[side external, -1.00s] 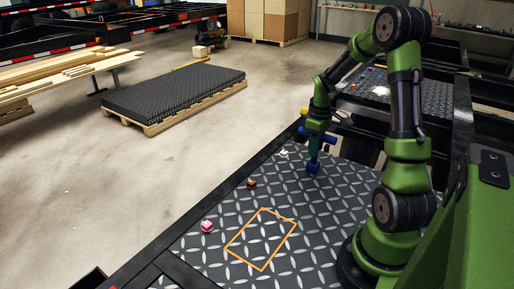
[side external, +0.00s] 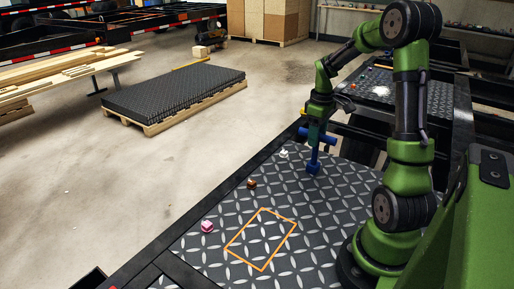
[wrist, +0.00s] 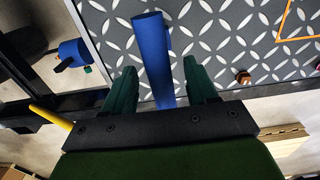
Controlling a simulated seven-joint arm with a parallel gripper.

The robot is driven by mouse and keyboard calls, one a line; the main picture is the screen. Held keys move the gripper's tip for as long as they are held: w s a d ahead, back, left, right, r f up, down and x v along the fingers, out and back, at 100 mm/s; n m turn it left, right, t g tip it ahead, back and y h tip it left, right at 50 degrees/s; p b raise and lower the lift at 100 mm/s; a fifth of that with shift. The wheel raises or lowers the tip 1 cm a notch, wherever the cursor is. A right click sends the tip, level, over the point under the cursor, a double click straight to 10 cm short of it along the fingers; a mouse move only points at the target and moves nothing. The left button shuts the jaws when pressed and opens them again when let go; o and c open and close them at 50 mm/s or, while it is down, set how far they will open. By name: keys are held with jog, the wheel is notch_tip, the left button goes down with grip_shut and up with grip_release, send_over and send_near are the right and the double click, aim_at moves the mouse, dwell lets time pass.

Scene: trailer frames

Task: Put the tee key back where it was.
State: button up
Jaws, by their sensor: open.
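The blue tee key (side external: 314,160) stands about upright on the far part of the diamond-pattern plate, its crossbar at the top. My gripper (side external: 315,134) is over it, pointing down, with its fingers close to the crossbar. In the wrist view the blue bar of the key (wrist: 155,60) lies between the two dark green fingers of my gripper (wrist: 158,82). The fingers are open, with gaps on both sides of the bar. The key's lower end is hidden in the wrist view.
The plate (side external: 330,205) carries an orange outlined rectangle (side external: 281,244), a pink cube (side external: 207,226), a brown block (side external: 252,184) and a small white piece (side external: 284,153). The wrist view shows another blue object (wrist: 73,50) off the plate at left. Bare plate lies around the outline.

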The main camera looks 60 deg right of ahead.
notch_tip(320, 180, up, 7)
jog(key=shift+r, duration=0.15)
jog(key=w+a+r+m+t, duration=0.1)
jog(key=a+r+t, duration=0.15)
jog(key=a, duration=0.65)
jog(key=a+r+m+t, duration=0.1)
jog(key=a+r, duration=0.2)
jog(key=a, duration=0.5)
jog(key=s+a+m+t+y, duration=0.2)
jog(key=s+a, duration=0.3)
jog(key=a, duration=0.7)
jog(key=shift+a+t, duration=0.4)
jog(key=shift+t, duration=0.45)
